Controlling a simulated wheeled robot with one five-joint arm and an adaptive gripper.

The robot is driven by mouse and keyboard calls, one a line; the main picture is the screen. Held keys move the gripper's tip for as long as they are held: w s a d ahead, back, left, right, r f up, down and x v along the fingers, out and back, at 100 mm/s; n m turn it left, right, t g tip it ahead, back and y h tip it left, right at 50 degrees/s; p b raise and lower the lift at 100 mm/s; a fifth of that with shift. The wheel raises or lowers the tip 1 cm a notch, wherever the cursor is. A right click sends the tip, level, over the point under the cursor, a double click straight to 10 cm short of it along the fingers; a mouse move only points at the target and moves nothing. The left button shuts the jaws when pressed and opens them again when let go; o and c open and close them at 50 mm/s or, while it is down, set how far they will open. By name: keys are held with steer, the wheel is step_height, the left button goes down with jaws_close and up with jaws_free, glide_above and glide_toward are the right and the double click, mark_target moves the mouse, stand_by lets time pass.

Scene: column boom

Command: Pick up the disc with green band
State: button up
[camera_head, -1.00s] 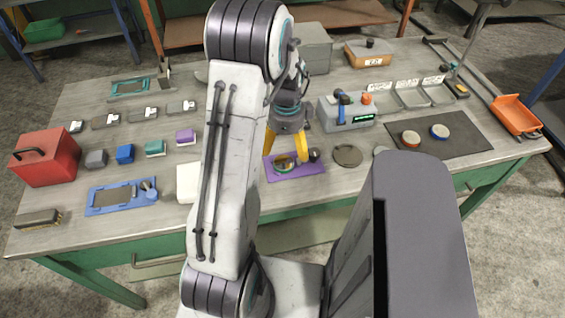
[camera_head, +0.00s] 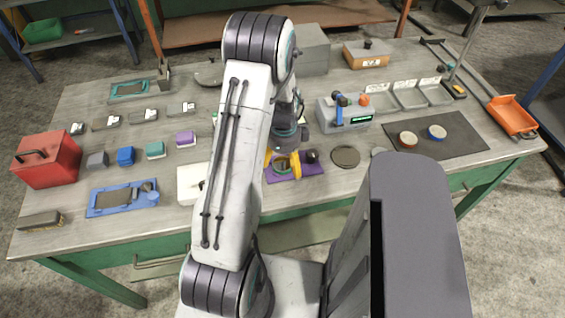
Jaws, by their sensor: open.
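The disc with green band (camera_head: 282,167) lies on a purple pad (camera_head: 316,169) near the front of the workbench. Only part of it shows, as my gripper covers it from above. My gripper (camera_head: 281,161) has yellow fingers and points down over the disc. One finger is at the disc's left and the other at its right. The fingers are apart; I cannot tell whether they touch the disc.
A black knob (camera_head: 311,156) stands on the pad just right of my gripper. Discs with an orange band (camera_head: 408,140) and a blue band (camera_head: 437,132) lie on a dark mat (camera_head: 465,140). A grey box (camera_head: 345,117) with a blue handle stands behind.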

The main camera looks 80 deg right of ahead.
steer(key=shift+f, duration=0.45)
steer(key=c, duration=1.4)
